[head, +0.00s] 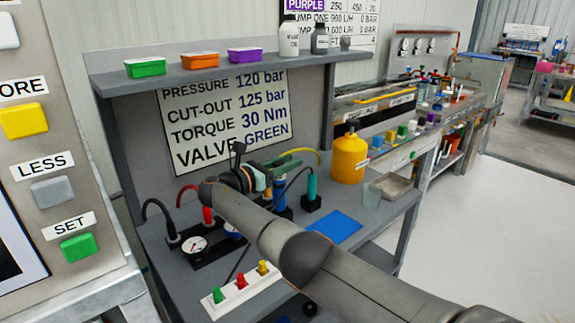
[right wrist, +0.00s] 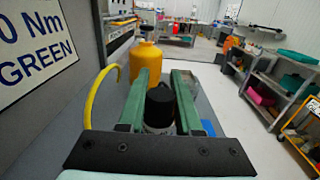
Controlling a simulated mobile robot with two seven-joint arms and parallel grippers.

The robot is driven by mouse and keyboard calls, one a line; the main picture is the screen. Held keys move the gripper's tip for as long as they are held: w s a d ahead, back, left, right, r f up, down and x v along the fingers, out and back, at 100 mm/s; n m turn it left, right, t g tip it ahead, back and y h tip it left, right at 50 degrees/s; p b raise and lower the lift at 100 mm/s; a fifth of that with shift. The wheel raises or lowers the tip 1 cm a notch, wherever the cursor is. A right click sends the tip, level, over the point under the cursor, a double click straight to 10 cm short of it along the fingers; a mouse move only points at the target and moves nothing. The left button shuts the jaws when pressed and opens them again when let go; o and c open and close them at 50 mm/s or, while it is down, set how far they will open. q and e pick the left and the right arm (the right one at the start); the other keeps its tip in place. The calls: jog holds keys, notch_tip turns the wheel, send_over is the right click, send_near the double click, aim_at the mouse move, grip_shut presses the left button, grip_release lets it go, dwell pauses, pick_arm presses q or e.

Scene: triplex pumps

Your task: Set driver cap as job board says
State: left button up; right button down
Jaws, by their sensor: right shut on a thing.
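My right gripper (head: 268,180) is over the grey bench, in front of the job board (head: 228,118). In the right wrist view, its green fingers (right wrist: 160,88) stand on both sides of a thing with a black, rounded cap (right wrist: 159,106) and a paler body below. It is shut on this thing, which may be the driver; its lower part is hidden. The board reads pressure 120 bar, cut-out 125 bar, torque 30 Nm, valve green. My left gripper is not in view.
A yellow bottle (head: 348,158) stands right of the gripper, beyond a yellow hose (head: 305,151). Gauges (head: 195,244) and a white strip with coloured knobs (head: 240,289) lie left and front. A blue mat (head: 335,226) is bare. A panel has a green SET button (head: 77,248).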

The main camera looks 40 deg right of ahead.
dwell(0.3)
jog(key=c, duration=0.6)
grip_release()
jog(key=shift+s+a+b, duration=0.15)
jog(key=shift+s+a, duration=0.05)
jog(key=shift+a, duration=1.9)
jog(key=shift+s+a+b, duration=0.2)
jog(key=shift+a, duration=1.85)
jog(key=shift+s+a+b, duration=0.15)
jog(key=shift+s+a, duration=0.05)
jog(key=shift+a, duration=1.9)
